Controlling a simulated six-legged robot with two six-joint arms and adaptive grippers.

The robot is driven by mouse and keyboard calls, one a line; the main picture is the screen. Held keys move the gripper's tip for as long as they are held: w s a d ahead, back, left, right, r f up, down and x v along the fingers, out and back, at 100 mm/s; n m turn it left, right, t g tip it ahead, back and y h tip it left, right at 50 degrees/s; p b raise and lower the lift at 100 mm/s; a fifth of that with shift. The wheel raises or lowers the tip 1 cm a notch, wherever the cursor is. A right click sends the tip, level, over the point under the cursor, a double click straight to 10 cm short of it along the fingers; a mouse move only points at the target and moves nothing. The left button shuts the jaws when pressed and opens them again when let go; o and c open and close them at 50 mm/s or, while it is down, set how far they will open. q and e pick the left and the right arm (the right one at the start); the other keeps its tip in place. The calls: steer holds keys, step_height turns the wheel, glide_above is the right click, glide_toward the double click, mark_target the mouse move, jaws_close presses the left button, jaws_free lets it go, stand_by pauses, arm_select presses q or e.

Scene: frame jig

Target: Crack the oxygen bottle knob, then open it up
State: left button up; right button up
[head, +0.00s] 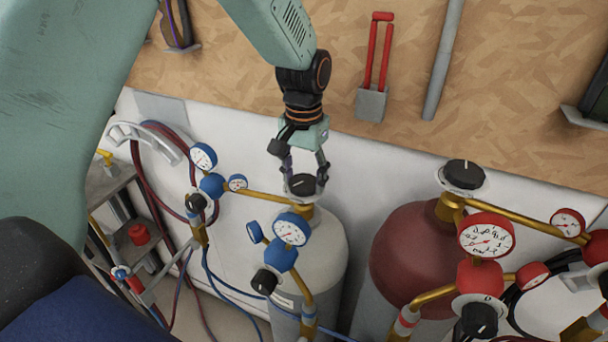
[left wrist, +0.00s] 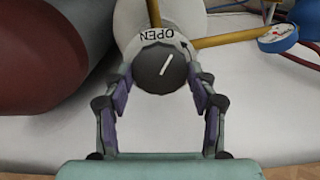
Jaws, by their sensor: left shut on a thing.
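The oxygen bottle (head: 327,250) is the pale grey cylinder with blue-cased gauges, in the middle of the head view. Its black knob (head: 302,184) sits on top at the brass valve. My left gripper (head: 304,172) comes down from above with its fingers on both sides of the knob and is shut on it. In the left wrist view the knob (left wrist: 161,68) lies between the fingertips. My right gripper is not in view.
A dark red bottle (head: 405,255) with its own black knob (head: 464,175) and red gauges (head: 486,236) stands close on the right. A blue gauge (head: 291,230) and brass pipes sit in front of the knob. A wooden board (head: 350,60) covers the wall behind.

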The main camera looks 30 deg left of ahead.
mark_target(304, 181)
arm_select(q)
steer(key=n, duration=0.7)
steer(key=shift+w+r, duration=0.1)
stand_by(0.5)
steer(key=o, duration=1.1)
steer(key=shift+o, duration=0.2)
step_height(304, 181, up, 12)
